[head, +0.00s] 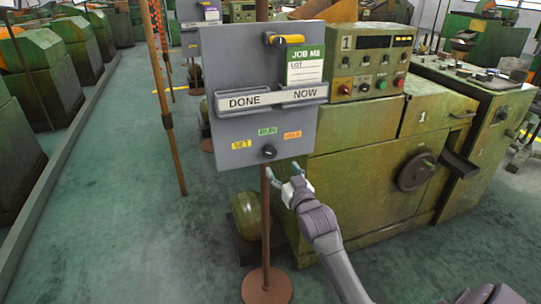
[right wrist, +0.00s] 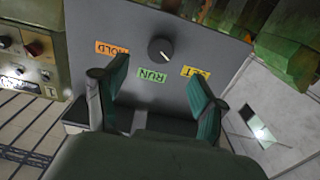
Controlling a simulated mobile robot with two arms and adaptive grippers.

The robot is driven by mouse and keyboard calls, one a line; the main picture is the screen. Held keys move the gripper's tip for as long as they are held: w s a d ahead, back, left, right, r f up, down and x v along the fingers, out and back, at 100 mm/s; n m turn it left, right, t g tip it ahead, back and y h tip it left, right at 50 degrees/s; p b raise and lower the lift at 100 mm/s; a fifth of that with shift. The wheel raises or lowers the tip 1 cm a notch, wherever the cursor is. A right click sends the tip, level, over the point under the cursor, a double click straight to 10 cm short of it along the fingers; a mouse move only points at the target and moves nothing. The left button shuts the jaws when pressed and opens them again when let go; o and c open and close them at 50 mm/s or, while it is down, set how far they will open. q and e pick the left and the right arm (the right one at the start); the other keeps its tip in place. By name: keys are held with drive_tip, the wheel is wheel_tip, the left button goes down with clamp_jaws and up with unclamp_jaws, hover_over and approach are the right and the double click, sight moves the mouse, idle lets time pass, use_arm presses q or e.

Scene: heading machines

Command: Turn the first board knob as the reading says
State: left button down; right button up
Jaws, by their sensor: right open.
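The grey board (head: 225,75) stands on a brown post. Its black knob (head: 269,151) sits low on the face, below yellow SET, green RUN and orange HOLD labels. My right gripper (head: 282,173) is open and empty, just below and right of the knob in the head view. In the right wrist view, its fingers stand apart with the knob beyond them, not touching it. My left gripper is not in view.
Green machine 1 (head: 370,170) stands close on the right, with a handwheel (head: 416,172) and dark displays (head: 374,42).

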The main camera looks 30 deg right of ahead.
sight(271, 154)
drive_tip(key=x, duration=0.7)
drive_tip(key=shift+w, duration=0.4)
drive_tip(key=shift+w+d+f, duration=0.1)
drive_tip(key=shift+w, duration=0.4)
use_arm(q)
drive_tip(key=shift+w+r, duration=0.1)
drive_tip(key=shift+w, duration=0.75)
use_arm(e)
drive_tip(key=shift+c, duration=1.1)
drive_tip(key=c, duration=0.9)
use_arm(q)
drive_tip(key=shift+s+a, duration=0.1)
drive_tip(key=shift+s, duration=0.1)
